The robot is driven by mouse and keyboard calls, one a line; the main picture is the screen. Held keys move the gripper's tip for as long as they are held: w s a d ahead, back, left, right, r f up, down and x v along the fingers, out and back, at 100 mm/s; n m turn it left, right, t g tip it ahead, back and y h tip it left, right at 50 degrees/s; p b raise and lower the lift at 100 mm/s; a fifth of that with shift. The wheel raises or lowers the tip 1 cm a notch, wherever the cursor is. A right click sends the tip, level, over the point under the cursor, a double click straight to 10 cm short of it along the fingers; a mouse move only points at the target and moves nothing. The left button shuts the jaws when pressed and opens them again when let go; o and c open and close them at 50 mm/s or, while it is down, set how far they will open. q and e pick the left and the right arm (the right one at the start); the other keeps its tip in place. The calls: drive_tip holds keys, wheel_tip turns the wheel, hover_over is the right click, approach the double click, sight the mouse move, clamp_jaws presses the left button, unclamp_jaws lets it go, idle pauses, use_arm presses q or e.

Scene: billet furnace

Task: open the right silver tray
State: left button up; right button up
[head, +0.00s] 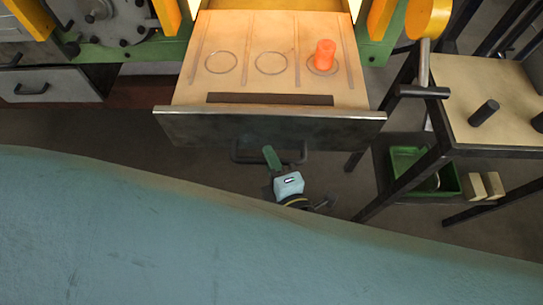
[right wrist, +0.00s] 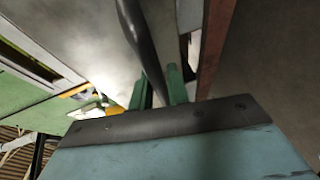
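The silver tray (head: 352,123) stands pulled out from the furnace at the top centre of the head view. It has a grey metal front and a pale top with three ring marks. A glowing orange billet (head: 325,54) stands upright on the rightmost ring. A dark bar handle (head: 241,157) sits below the tray front; it also shows as a dark bar in the right wrist view (right wrist: 142,38). My right gripper (head: 272,158) is at this handle. Its green fingers (right wrist: 160,92) lie on both sides of the bar and appear closed on it. My left gripper is out of view.
A shut grey drawer (head: 52,87) is at the left. A dark-framed table (head: 480,95) with black pegs stands at the right, with a green bin (head: 450,180) and pale blocks (head: 486,186) on its lower shelf. A yellow-topped lever (head: 425,60) rises near the tray's right side.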

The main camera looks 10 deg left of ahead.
drive_tip(key=o, duration=0.4)
drive_tip(key=shift+c, duration=0.2)
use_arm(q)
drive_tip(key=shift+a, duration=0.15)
use_arm(e)
drive_tip(key=shift+s+d, duration=0.15)
drive_tip(key=shift+s, duration=0.1)
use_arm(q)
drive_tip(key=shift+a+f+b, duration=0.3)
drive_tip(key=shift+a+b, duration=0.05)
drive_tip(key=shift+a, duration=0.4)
use_arm(e)
drive_tip(key=v, duration=1.2)
drive_tip(key=shift+s+d, duration=0.2)
drive_tip(key=shift+s, duration=0.1)
